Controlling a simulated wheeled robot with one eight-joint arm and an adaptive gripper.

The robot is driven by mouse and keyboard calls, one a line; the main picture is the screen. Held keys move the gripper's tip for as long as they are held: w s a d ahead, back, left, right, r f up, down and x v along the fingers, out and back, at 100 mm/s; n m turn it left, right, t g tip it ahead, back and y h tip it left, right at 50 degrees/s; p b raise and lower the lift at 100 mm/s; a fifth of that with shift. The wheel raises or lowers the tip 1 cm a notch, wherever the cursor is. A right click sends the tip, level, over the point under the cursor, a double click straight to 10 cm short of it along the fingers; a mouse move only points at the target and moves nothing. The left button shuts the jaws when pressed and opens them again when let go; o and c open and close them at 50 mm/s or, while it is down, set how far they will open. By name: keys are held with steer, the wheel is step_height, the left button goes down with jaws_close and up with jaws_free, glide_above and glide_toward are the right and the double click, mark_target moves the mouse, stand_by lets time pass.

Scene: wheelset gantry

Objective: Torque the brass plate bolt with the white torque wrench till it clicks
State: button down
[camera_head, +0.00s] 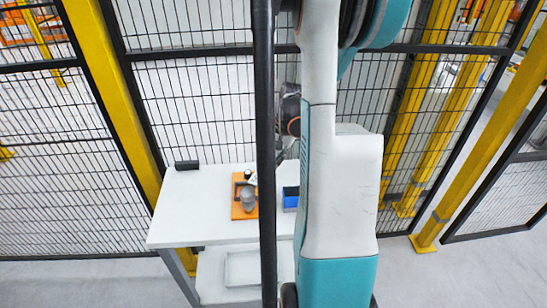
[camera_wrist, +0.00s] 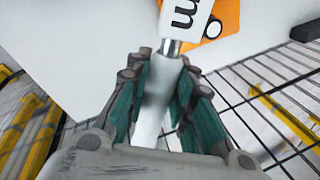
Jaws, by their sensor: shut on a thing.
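My gripper (camera_wrist: 160,78) is shut on the white handle of the torque wrench (camera_wrist: 154,105) in the wrist view, with the teal finger pads on both sides of it. A short metal shank leads from the handle to a white part with a dark letter "m", which runs out of the top of the picture. My arm hides most of my gripper there. I cannot make out the brass plate bolt.
The white table (camera_head: 190,215) has a lower shelf with a pale tray (camera_head: 242,268). A blue box (camera_head: 291,197) stands right of the orange plate, and a small black block (camera_head: 187,165) sits at the back left. Mesh fence (camera_head: 200,100) and yellow posts (camera_head: 115,95) close off the back.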

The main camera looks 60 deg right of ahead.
steer(key=shift+f+b, duration=0.7)
steer(key=shift+f, duration=0.25)
steer(key=shift+s+d+m, duration=0.15)
steer(key=shift+s+m, duration=0.65)
steer(key=shift+s, duration=0.45)
steer(key=shift+s, duration=0.1)
steer(key=shift+s+m+h, duration=0.3)
steer(key=shift+s+m, duration=0.2)
steer(key=shift+s, duration=0.15)
steer(key=shift+w+n, duration=0.3)
steer(key=shift+w, duration=0.25)
steer(key=shift+s, duration=0.1)
steer(key=shift+r, duration=0.1)
